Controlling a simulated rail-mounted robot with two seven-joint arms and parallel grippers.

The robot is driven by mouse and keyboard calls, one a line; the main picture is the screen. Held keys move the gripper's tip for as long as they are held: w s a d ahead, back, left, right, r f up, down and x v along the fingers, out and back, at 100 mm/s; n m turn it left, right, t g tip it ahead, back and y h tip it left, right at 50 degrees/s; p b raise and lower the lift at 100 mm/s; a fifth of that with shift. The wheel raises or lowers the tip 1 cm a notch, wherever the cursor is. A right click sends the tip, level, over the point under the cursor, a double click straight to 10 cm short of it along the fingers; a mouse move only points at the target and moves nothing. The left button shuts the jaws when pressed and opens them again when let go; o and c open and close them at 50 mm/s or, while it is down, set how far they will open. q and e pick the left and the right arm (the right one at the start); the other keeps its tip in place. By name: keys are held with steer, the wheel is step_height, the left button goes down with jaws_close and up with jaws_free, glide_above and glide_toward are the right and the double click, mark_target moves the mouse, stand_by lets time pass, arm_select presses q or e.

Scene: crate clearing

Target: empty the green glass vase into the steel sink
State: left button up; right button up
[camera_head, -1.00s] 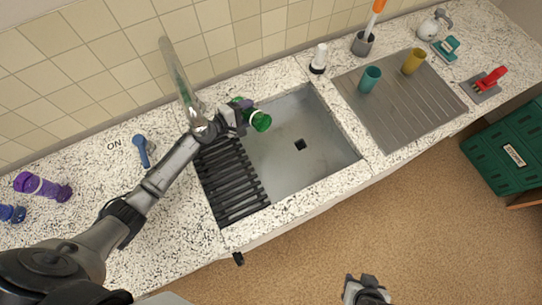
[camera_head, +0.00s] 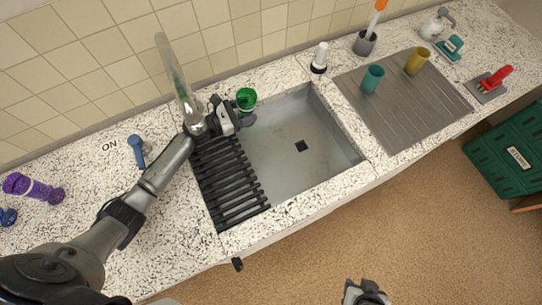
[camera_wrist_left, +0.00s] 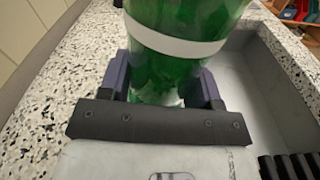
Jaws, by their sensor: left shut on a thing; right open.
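The green glass vase (camera_head: 246,97) is at the back left corner of the steel sink (camera_head: 315,135). It stands close to upright, its round mouth facing up toward the head camera. My left gripper (camera_head: 238,117) is shut on the vase from the left. In the left wrist view the vase (camera_wrist_left: 180,45) is green with a white band, between the two fingers (camera_wrist_left: 165,92). I cannot tell whether anything is inside it. My right gripper (camera_head: 366,293) is open and empty at the bottom edge, over the floor and away from the counter.
A black rack (camera_head: 228,180) covers the sink's left part. A ribbed drainboard (camera_head: 410,115) holds a teal cup (camera_head: 372,78) and a yellow cup (camera_head: 417,61). A white-topped bottle (camera_head: 320,58) stands behind the sink.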

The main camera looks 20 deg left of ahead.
mark_target(244, 99)
arm_select(q)
step_height(244, 99, up, 6)
steer(key=p, duration=0.6)
steer(key=shift+r, duration=0.1)
stand_by(0.3)
